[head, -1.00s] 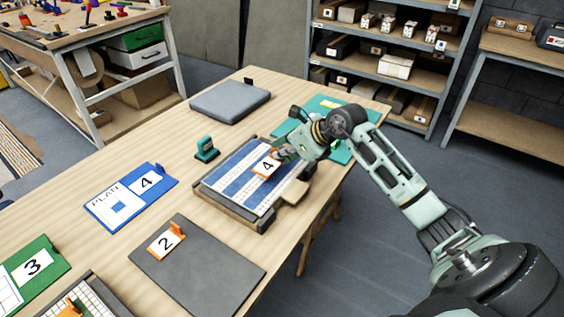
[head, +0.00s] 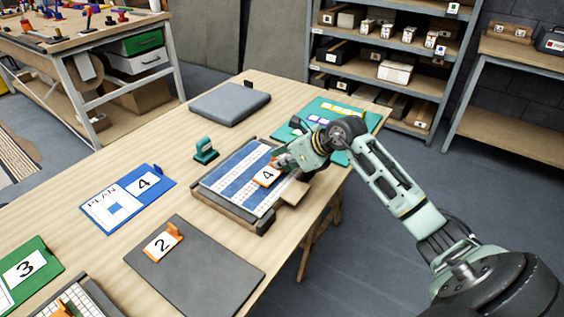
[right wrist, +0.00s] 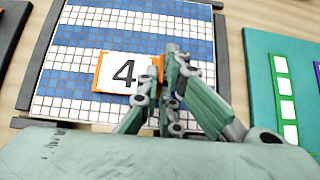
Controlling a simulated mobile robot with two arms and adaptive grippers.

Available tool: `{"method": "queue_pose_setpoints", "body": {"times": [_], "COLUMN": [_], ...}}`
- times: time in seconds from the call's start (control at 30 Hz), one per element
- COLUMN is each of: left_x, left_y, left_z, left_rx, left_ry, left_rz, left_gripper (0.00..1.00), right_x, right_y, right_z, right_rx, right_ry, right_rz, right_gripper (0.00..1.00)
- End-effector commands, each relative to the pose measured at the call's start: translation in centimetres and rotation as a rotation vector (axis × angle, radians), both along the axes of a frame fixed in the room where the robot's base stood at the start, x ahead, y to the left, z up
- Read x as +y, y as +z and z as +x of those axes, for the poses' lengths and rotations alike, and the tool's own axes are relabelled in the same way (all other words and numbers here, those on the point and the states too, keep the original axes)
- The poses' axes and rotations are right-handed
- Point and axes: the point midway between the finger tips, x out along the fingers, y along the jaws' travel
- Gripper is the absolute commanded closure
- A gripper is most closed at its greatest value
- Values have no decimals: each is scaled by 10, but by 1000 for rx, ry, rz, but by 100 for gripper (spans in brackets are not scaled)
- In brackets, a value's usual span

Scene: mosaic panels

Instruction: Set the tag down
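The tag is a white card with a black 4 and an orange edge (head: 267,176). It also shows in the right wrist view (right wrist: 123,73). It is over the right part of the blue-and-white mosaic panel (head: 232,172), which sits in a dark frame. My right gripper (head: 282,164) is closed around the tag's upright orange tab, with one finger on each side in the right wrist view (right wrist: 162,68). The tag lies about flat, at or just above the tiles; I cannot tell whether it touches. My left gripper is not in view.
A blue plan board (head: 128,199) marked 4 lies left of the panel. A dark grey board (head: 205,275) with an orange tag 2 (head: 163,243) lies in front. A green stamp-like tool (head: 205,151), a grey pad (head: 230,102) and a teal board (head: 365,119) are behind.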

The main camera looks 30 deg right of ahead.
Motion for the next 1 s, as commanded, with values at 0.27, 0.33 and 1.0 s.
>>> {"method": "queue_pose_setpoints", "body": {"times": [0.27, 0.33, 1.0], "left_x": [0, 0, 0], "left_y": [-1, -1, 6], "left_z": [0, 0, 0], "left_rx": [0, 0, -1], "left_ry": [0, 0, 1], "left_rz": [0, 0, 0], "left_gripper": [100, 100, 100], "right_x": [1, 1, -7], "right_y": [-15, -15, 14], "right_z": [-5, -5, -20], "right_rx": [32, 33, 27], "right_ry": [3, 3, 2], "right_rz": [-2, -2, -6], "right_gripper": [77, 77, 77]}}
